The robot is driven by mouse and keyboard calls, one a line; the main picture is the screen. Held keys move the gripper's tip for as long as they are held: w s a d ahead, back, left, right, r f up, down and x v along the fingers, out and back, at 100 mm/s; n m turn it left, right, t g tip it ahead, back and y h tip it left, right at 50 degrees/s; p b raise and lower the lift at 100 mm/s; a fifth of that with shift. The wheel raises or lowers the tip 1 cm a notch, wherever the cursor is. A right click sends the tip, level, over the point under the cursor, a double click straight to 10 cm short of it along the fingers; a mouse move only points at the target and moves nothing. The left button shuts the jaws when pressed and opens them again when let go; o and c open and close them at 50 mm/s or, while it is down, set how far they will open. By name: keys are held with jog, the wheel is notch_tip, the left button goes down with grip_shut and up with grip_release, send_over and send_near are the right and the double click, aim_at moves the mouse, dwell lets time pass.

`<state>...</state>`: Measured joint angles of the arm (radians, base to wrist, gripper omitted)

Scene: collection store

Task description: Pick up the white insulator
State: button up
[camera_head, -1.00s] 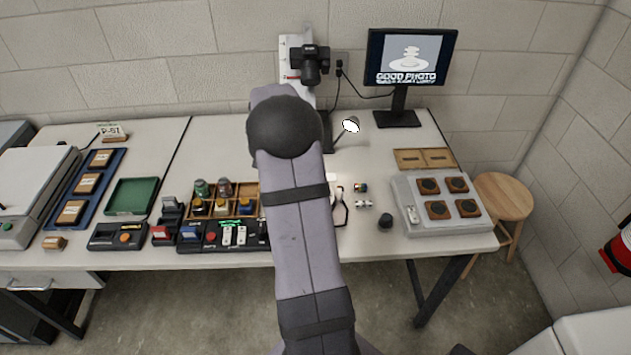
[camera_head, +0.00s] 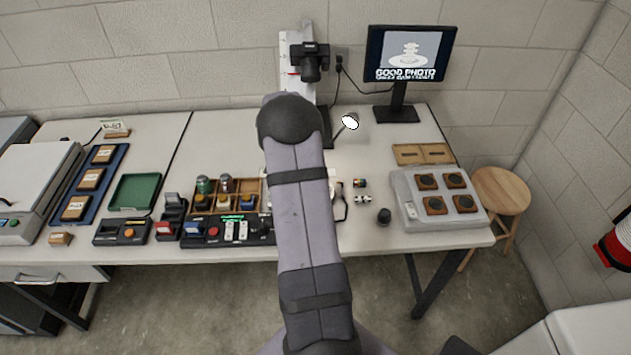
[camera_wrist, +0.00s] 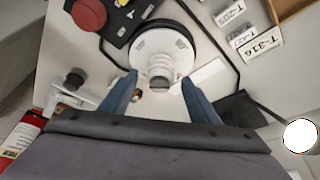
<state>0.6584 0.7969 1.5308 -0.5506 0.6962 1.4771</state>
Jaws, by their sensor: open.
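The white insulator (camera_wrist: 160,68) stands on a round white plate (camera_wrist: 143,43) in the wrist view, seen from above as stacked pale rings. My gripper (camera_wrist: 158,97) is open, with one blue finger on each side in the picture, just on the near side of the insulator. The fingers appear apart from it, and nothing is held between them. In the head view my own arm hides the insulator and the gripper.
A black panel with a red button (camera_wrist: 89,13) and labelled blocks (camera_wrist: 262,45) lie close by. A lamp (camera_head: 350,121) and a camera stand (camera_head: 309,65) are behind. A grey tray with dark discs (camera_head: 408,215) stands at right. A black strap curves around the plate.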

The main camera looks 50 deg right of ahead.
jog(key=shift+x, duration=1)
jog(key=shift+r, duration=0.1)
jog(key=c, duration=1.3)
jog(key=shift+r, duration=0.1)
notch_tip(320, 180, up, 10)
jog(key=shift+f+b, duration=0.1)
jog(key=shift+b, duration=1)
jog(key=w+a+f+n+b, duration=0.2)
jog(key=w+a+f, duration=0.4)
jog(key=w+a, duration=0.3)
jog(key=w+r+n+t+y, duration=0.1)
jog(key=w+n, duration=0.2)
jog(key=n, duration=0.2)
jog(key=w+a+r+n+t+y, duration=0.1)
jog(key=w+n+t, duration=0.1)
jog(key=n, duration=0.3)
jog(key=w+a+r+n+t+y, duration=0.1)
jog(key=w+n+t, duration=0.1)
jog(key=w+n, duration=0.2)
jog(key=shift+a+r+n+y, duration=0.15)
jog(key=shift+a+n+y, duration=0.15)
jog(key=shift+n, duration=0.6)
